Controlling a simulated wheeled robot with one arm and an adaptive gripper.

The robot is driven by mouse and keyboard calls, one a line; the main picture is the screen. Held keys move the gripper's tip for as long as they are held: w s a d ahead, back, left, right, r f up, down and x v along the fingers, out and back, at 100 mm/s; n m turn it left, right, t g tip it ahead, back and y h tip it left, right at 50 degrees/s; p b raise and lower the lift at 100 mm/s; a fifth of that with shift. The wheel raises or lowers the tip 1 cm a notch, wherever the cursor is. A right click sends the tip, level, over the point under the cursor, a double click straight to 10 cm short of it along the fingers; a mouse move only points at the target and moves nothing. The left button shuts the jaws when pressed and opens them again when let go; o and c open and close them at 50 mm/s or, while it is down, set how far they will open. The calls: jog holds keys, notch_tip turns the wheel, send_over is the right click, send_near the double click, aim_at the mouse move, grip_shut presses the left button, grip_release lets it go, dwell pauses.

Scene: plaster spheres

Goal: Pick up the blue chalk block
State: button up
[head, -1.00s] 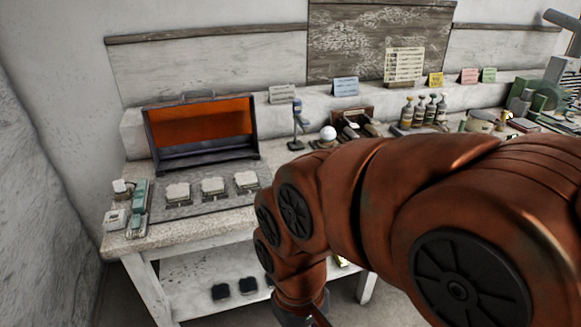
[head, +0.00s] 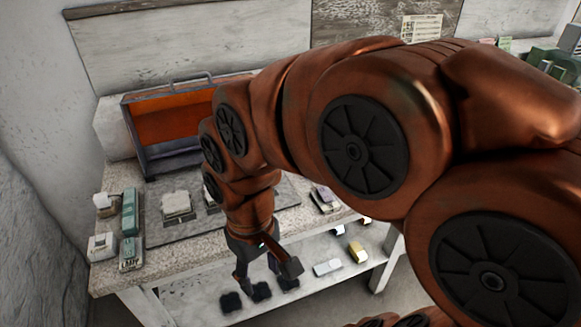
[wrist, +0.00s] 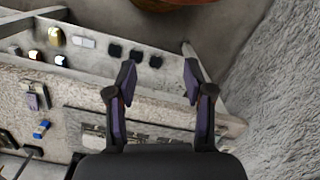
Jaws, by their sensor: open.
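My gripper (head: 267,279) is open and empty, pointing down in front of the bench's front edge in the head view. In the wrist view its two dark fingers (wrist: 158,80) are spread apart with nothing between them. A small blue block (wrist: 40,128) with a pale part lies on the bench top at the left of the wrist view, well apart from the fingers. It looks like the blue chalk block, but it is too small there to be sure. I cannot make it out in the head view, where my arm covers much of the bench.
The stone-topped bench (head: 120,276) has a lower shelf (head: 205,293) with dark blocks (head: 261,291), a white block (head: 327,267) and a yellow block (head: 357,252). An orange-backed open case (head: 170,122) stands at the back. Teal devices (head: 130,212) stand at the left.

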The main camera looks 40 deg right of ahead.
jog(key=w+d+t+b, duration=0.1)
jog(key=w+d+b, duration=0.15)
jog(key=w, duration=0.35)
jog(key=w+d+t+b, duration=0.1)
jog(key=w+d, duration=0.3)
jog(key=w, duration=0.2)
jog(key=w+d+f+m+t+b, duration=0.1)
jog(key=w+d+f+b, duration=0.1)
jog(key=d, duration=0.8)
jog(key=w+d+f+m+t+h+b, duration=0.1)
jog(key=w+d+f+b, duration=0.1)
jog(key=w+d, duration=0.3)
jog(key=w+d+f+m+t+b, duration=0.1)
jog(key=w+d+f+m+b, duration=0.1)
jog(key=d, duration=1.2)
jog(key=shift+w+d+f+h, duration=0.15)
jog(key=shift+w+d+h, duration=0.2)
jog(key=shift+w, duration=0.3)
jog(key=shift+w+p+x, duration=0.2)
jog(key=shift+x, duration=1.1)
jog(key=shift+w+p+x, duration=0.15)
jog(key=shift+x, duration=1.15)
jog(key=shift+a, duration=0.15)
jog(key=shift+c, duration=0.2)
grip_shut()
